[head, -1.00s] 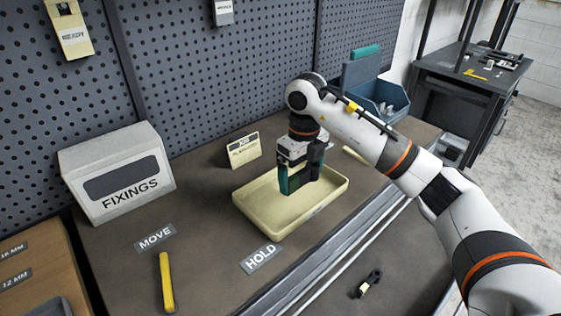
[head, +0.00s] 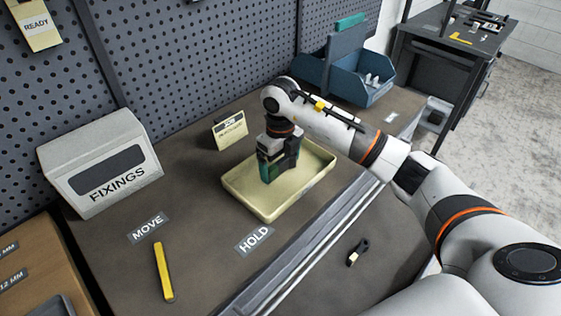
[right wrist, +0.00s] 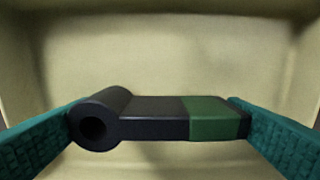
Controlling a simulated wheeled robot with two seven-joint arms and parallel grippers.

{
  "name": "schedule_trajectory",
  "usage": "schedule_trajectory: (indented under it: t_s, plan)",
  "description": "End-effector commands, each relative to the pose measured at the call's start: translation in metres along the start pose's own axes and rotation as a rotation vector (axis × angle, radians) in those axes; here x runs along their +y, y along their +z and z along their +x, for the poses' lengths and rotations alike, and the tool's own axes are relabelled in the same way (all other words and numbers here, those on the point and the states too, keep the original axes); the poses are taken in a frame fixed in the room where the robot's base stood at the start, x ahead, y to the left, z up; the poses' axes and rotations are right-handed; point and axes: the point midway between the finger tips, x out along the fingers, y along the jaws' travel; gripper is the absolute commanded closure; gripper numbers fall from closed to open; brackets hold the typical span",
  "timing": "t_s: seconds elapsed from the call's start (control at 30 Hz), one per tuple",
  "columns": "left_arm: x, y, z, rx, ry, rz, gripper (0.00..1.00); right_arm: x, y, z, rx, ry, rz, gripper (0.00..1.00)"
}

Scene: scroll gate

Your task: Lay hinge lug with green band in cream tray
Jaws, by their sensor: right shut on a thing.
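My right gripper (head: 275,170) points down inside the cream tray (head: 255,205) in the head view. In the right wrist view its two teal fingers (right wrist: 155,120) are shut on the hinge lug (right wrist: 150,117), a dark piece with a round holed barrel at the left end and a green band (right wrist: 213,118) near the right end. The tray floor (right wrist: 160,55) fills the view behind the lug. I cannot tell whether the lug touches the floor. In the head view the fingers and wrist hide the lug. My left gripper is not in view.
A FIXINGS box (head: 98,165) stands left, with a yellow bar (head: 163,272) near the MOVE label (head: 147,228). The HOLD label (head: 254,240) lies before the tray. A small card stand (head: 230,130) and a blue bin (head: 360,85) stand behind.

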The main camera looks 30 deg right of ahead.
Motion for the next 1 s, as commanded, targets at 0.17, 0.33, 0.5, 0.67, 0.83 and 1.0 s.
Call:
schedule_trajectory:
  t_s: [0.17, 0.33, 0.5, 0.67, 0.83, 1.0]
  plan:
    - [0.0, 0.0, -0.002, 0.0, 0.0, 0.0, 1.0, 0.001, -0.001, 0.007, 0.004, 0.001, 0.001, 0.49]
    - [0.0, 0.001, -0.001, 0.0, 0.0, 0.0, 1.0, 0.0, -0.001, 0.008, 0.003, 0.001, 0.001, 0.49]
    - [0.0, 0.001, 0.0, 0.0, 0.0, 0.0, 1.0, 0.0, 0.0, 0.011, 0.001, 0.001, 0.0, 0.0]
    - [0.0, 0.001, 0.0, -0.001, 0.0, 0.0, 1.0, 0.0, 0.0, 0.011, 0.0, 0.001, 0.0, 0.0]
    - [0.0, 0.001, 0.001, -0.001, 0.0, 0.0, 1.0, 0.001, -0.001, 0.002, 0.003, 0.001, 0.0, 0.0]
    - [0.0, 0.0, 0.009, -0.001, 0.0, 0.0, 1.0, 0.001, -0.001, -0.029, 0.006, 0.003, 0.0, 0.0]
